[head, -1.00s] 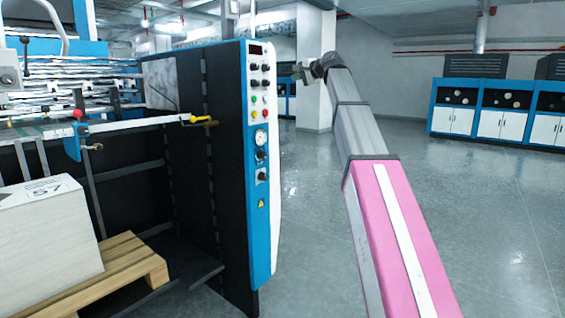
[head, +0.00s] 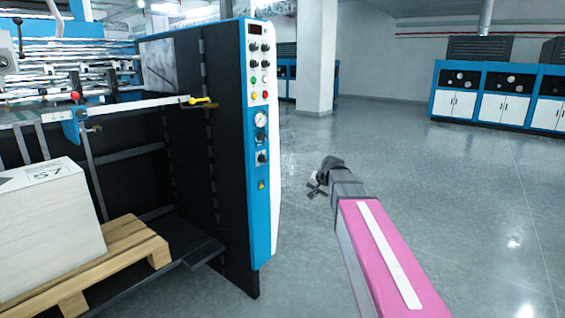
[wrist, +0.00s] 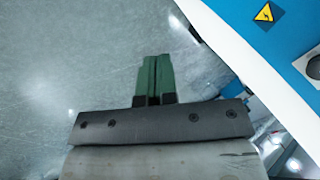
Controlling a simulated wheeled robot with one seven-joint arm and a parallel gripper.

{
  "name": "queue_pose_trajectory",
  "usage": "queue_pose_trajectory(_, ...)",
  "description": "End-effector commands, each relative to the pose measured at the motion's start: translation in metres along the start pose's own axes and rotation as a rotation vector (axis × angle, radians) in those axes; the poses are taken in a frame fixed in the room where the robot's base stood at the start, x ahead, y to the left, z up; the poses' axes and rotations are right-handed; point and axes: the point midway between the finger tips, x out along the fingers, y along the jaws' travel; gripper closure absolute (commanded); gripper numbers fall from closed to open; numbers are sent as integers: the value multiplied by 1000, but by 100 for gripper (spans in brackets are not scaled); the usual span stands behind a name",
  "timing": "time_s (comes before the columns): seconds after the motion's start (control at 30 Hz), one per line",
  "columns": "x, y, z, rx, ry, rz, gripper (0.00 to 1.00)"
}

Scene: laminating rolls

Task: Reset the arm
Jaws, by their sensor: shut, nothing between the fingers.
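My gripper (head: 315,190) shows small and dark at the end of my pink and grey arm, right of the machine's control panel, over the open floor. In the wrist view its two green fingers (wrist: 154,80) lie side by side, shut, with nothing between them. The blue and white edge of the control panel (wrist: 262,55) shows at the right of the wrist view, apart from the fingers.
The laminating machine's blue control panel (head: 261,130) stands left of my arm. A paper stack (head: 50,225) sits on a wooden pallet (head: 125,255) at the left. Blue and white cabinets (head: 495,95) stand far right. The grey floor (head: 400,150) between is clear.

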Motion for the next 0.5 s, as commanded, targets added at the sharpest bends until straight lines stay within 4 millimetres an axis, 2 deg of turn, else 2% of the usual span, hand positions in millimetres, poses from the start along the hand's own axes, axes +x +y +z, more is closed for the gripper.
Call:
queue_pose_trajectory(0.03,10,18,23,-17,-22,33,100)
queue_pose_trajectory(0.2,38,71,81,-90,-97,141,100)
queue_pose_trajectory(0.5,66,157,186,-228,-249,312,100)
